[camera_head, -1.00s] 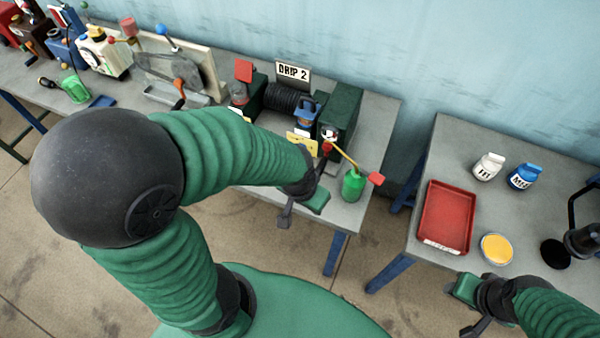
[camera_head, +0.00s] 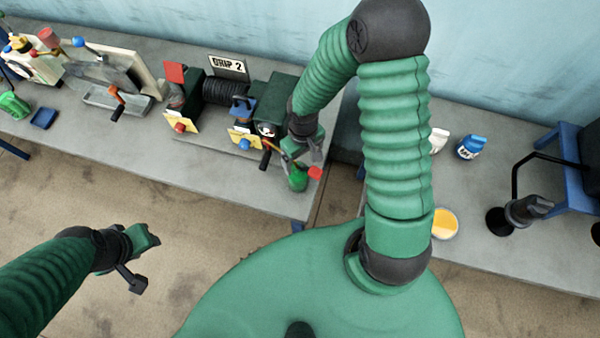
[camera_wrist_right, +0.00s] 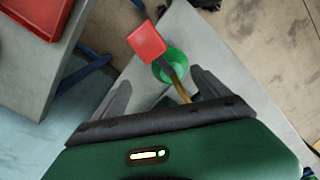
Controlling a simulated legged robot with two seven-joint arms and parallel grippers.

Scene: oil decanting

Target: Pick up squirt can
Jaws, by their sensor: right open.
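The squirt can (camera_head: 298,180) is a small green can with a red square tag (camera_head: 316,172) beside its top. It stands on the front right corner of the grey workbench. My right gripper (camera_head: 309,152) is just above and behind it. In the right wrist view, the can (camera_wrist_right: 172,66) sits just ahead of the open fingers (camera_wrist_right: 161,80), between their tips. No grip on the can shows. My left gripper (camera_head: 140,258) is low over the floor, away from the bench; its jaw gap is unclear.
The dark green DRIP 2 machine (camera_head: 273,105) stands close behind the can, with levers and yellow plates. A second grey table (camera_head: 480,240) at the right holds a blue bottle (camera_head: 472,147) and a yellow dish (camera_head: 445,223). A gap separates the tables. Floor lies in front.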

